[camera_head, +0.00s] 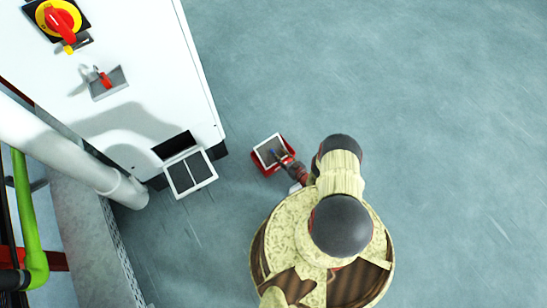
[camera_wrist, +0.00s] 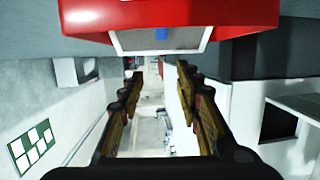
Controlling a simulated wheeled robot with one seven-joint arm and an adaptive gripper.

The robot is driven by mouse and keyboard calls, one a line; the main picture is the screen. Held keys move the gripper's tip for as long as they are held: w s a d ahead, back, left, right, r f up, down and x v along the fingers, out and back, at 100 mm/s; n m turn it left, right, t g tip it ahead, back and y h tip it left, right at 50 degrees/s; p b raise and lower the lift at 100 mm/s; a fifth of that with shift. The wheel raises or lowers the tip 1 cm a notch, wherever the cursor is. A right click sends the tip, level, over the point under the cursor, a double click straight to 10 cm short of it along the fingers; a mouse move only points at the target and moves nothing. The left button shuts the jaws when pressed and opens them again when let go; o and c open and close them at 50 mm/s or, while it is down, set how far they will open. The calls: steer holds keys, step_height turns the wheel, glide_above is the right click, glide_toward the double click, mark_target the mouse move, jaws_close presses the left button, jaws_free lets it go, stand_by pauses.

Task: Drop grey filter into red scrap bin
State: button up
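The red scrap bin (camera_head: 262,170) stands on the floor right of the white machine. The grey filter (camera_head: 264,151), a grey panel in a white frame, shows within the bin's outline in the head view. I cannot tell whether it lies inside the bin, on its rim or just above. In the wrist view, the red bin (camera_wrist: 190,14) fills the top, with the filter (camera_wrist: 185,39) and its blue tab (camera_wrist: 161,34) at its edge. My gripper (camera_wrist: 158,78) is open, with nothing between its fingers. In the head view, my gripper (camera_head: 289,162) is at the bin's right side.
The white machine (camera_head: 140,60) has a dark slot (camera_head: 174,145) with a white-framed tray (camera_head: 190,174) of two dark panels before it. A pale pipe (camera_head: 60,150) and a green pipe (camera_head: 27,215) run at left. Floor at right is clear.

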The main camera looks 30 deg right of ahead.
step_height(320, 180, up, 10)
stand_by(1.1)
stand_by(0.4)
